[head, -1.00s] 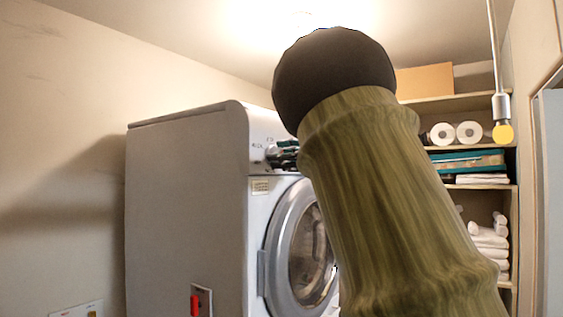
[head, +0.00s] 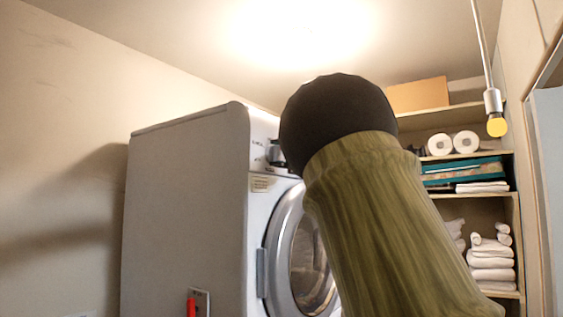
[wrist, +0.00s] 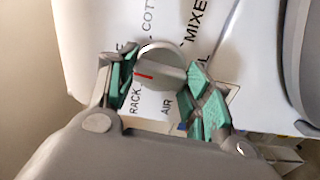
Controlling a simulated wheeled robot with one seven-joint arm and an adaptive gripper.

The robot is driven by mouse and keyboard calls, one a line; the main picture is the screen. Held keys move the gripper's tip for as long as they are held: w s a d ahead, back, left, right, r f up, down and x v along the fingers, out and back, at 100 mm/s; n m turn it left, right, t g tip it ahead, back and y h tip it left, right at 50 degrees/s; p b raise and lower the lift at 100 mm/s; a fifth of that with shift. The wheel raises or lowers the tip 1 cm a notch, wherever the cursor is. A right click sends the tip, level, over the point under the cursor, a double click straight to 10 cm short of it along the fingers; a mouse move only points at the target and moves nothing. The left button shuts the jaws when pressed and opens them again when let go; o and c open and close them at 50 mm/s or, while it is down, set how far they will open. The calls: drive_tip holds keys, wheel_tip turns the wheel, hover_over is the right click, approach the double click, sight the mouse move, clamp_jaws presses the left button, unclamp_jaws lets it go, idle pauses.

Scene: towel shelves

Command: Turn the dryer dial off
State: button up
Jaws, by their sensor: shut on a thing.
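The dryer (head: 185,215) stands left of centre in the head view, with its grey side and round glass door showing. Its dial (wrist: 163,58) is pale and round with a red mark, and it shows in the wrist view on a white panel lettered "RACK", "AIR" and "MIXE". My gripper (wrist: 165,75) has a green-padded finger on each side of the dial and is shut on it. The red mark points left in the wrist view, near "RACK". In the head view my arm covers most of the gripper and the control panel.
Shelves (head: 465,197) at the right hold towels, paper rolls (head: 453,143) and a cardboard box (head: 417,93). A wall is close on the left.

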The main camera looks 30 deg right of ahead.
drive_tip(key=shift+r+n, duration=0.15)
drive_tip(key=shift+n, duration=0.15)
idle(0.4)
drive_tip(key=o, duration=1)
drive_tip(key=shift+w+d, duration=0.1)
drive_tip(key=v, duration=1.2)
